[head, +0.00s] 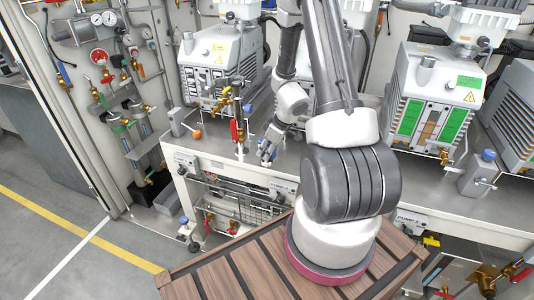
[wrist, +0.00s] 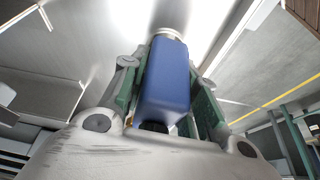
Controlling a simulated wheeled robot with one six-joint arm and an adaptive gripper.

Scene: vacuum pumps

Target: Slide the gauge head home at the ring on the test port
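The gauge head (wrist: 167,85) is a blue block-shaped body with a pale metal collar at its far end. In the wrist view it sits between the green pads of my gripper (wrist: 168,95), which is shut on it. In the head view my gripper (head: 267,149) is low over the front part of the grey bench top, and only a little blue shows at its fingers. The collar end points away from my wrist, against a bright metal surface. I cannot make out the ring or the test port clearly, nor tell whether the collar touches anything.
A brass valve stack with a red handle (head: 237,130) stands just left of my gripper. White pumps (head: 217,65) and (head: 432,100) stand behind on the bench (head: 225,150). A grey box with a blue cap (head: 478,175) is at right. A slatted wooden surface (head: 245,270) is in front.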

